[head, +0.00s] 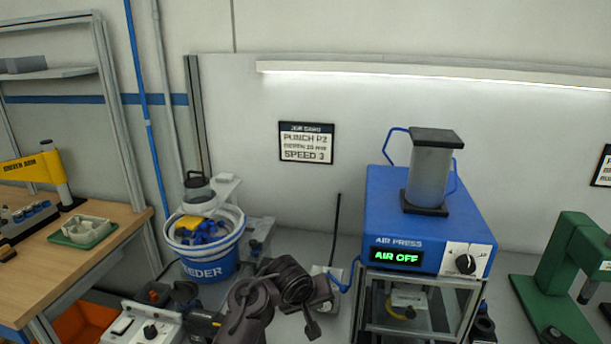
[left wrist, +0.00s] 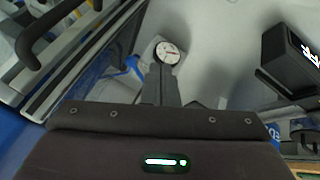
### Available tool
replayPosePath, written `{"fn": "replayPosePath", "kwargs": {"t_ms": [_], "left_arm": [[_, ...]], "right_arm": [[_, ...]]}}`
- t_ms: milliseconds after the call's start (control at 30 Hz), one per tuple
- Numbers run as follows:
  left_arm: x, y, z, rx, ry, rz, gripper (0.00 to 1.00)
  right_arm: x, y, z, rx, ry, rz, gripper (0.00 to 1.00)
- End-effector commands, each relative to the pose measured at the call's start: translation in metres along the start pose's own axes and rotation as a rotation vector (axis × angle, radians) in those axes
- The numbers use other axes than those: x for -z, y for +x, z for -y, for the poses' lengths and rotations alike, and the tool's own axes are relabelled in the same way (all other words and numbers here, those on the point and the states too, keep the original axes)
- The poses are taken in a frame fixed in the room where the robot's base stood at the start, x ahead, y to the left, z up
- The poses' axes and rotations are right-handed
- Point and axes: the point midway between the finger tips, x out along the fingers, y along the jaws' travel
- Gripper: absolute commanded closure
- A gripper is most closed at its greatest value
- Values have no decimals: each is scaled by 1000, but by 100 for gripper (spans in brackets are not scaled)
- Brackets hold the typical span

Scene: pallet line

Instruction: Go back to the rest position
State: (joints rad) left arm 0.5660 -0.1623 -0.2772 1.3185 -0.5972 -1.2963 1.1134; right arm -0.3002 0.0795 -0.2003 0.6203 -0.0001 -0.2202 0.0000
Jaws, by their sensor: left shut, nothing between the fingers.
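The press display reads AIR OFF. My right gripper is not in view.
A blue and white feeder bucket (head: 208,262) holding blue and yellow parts stands left of my arm. A green press (head: 560,275) is at the right. A wooden bench (head: 100,225) with a green tray (head: 82,231) is at the left. Small devices crowd the bench front.

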Motion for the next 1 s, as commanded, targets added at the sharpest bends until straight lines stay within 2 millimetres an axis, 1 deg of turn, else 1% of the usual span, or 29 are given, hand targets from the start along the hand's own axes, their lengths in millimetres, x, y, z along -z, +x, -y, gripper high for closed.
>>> {"fn": "replayPosePath", "kwargs": {"t_ms": [33, 67, 100, 167, 200, 267, 300, 400, 500, 600, 800, 1000], "left_arm": [[-16, 3, 24, 20, 4, 5, 100], [-25, 2, 37, 31, 13, 5, 100], [-37, 0, 57, 49, 26, 5, 100], [-57, -6, 85, 79, 49, 9, 100], [-72, -12, 104, 99, 65, 13, 100], [-94, -22, 130, 131, 91, 23, 100], [-109, -32, 147, 152, 111, 33, 100], [-143, -57, 181, 197, 161, 56, 100], [-168, -80, 203, 227, 206, 79, 100], [-186, -100, 217, 248, 243, 100, 100], [-214, -134, 235, 273, 305, 135, 100], [-235, -162, 246, 288, 356, 166, 100]], "right_arm": [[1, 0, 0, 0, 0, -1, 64], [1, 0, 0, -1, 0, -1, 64], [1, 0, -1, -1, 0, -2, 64], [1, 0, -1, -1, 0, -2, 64], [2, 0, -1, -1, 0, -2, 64], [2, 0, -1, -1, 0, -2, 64], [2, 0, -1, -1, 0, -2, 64], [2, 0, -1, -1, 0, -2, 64], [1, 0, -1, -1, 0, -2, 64], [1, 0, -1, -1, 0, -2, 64], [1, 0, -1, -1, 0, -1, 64], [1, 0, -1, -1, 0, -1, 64]]}}
